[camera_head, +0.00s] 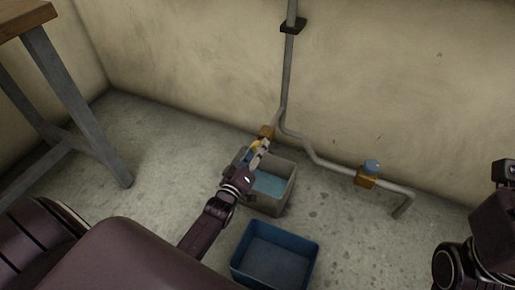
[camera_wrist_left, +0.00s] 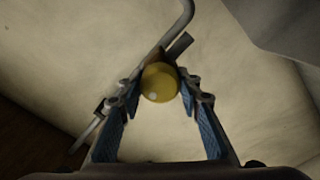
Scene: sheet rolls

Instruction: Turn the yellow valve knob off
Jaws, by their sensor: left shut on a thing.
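The yellow valve knob (camera_wrist_left: 160,83) is round and sits between the fingertips of my left gripper (camera_wrist_left: 159,92) in the left wrist view. The two blue-padded fingers touch it from both sides and are shut on it. In the head view my left gripper (camera_head: 261,148) reaches down to the brass-coloured valve body (camera_head: 266,132) on the grey wall pipe (camera_head: 287,75). The knob is mostly hidden behind the fingers there. Part of my right arm shows at the right edge, but its gripper fingers do not show.
A second valve with a blue knob (camera_head: 371,166) sits further right on the low pipe. A grey bin (camera_head: 284,195) holding bluish liquid stands below my left gripper. An empty-looking blue bin (camera_head: 248,277) stands in front. A table leg (camera_head: 75,105) is at left.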

